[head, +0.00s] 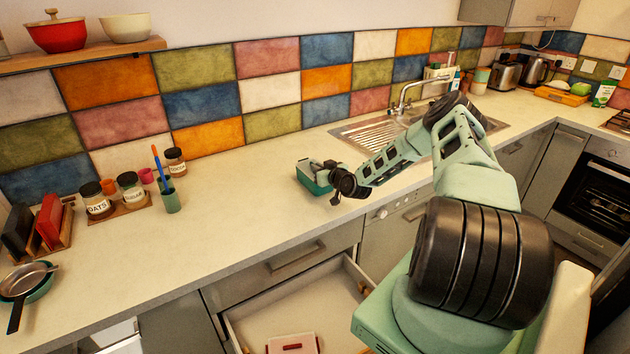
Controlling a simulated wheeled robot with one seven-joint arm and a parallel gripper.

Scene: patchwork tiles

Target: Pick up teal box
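A teal box (307,183) sits on the pale worktop, left of the sink. Its left part shows; its right part is hidden behind my gripper. My gripper (333,187) is at the box's right side, at the end of my arm reaching in from the right. It is very close to the box or touching it; I cannot tell which. The fingers are small and dark here, so I cannot see whether they are open or shut on the box.
A teal cup (170,198) with a blue and an orange utensil stands left on the worktop, beside jars (131,189). The sink (378,132) is behind my arm. An open drawer (300,312) juts out below the worktop. The worktop between cup and box is clear.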

